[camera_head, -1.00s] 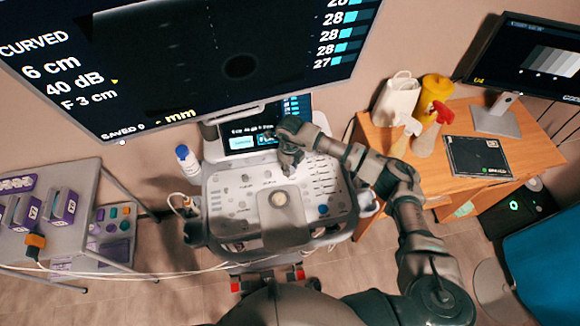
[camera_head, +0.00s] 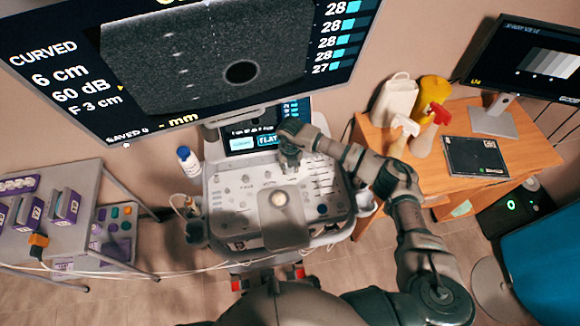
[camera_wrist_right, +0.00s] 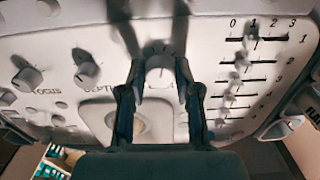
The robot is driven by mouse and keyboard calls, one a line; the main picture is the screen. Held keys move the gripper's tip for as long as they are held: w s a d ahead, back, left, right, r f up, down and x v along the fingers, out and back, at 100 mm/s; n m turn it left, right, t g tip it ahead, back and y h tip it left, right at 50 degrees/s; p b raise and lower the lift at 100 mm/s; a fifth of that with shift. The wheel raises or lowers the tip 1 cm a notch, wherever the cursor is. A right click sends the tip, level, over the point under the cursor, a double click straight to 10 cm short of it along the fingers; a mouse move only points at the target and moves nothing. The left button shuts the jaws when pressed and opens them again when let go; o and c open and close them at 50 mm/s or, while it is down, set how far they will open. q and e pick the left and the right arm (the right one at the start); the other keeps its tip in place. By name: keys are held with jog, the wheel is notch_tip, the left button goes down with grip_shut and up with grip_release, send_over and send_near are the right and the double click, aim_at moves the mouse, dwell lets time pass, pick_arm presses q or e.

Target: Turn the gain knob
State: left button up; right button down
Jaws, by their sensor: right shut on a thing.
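In the head view my right gripper (camera_head: 289,168) points down at the upper part of the panel and hides the knob. The big scanner screen (camera_head: 215,55) reads 60 dB and shows a grey speckled picture with a dark round spot. My left gripper is not in view.
The focus knob (camera_wrist_right: 27,75) and depth knob (camera_wrist_right: 86,68) are left of the gripper, and rows of sliders (camera_wrist_right: 240,75) are right of it. A small touch screen (camera_head: 252,137) stands behind the panel. A bottle (camera_head: 187,160) stands left, a wooden desk (camera_head: 480,200) right.

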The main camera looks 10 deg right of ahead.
jog(key=shift+w+r+m, duration=0.1)
jog(key=shift+w+m, duration=0.05)
jog(key=shift+m, duration=0.15)
jog(key=c, duration=0.8)
grip_release()
jog(key=shift+r, duration=0.1)
notch_tip(320, 180, up, 12)
jog(key=shift+f, duration=0.25)
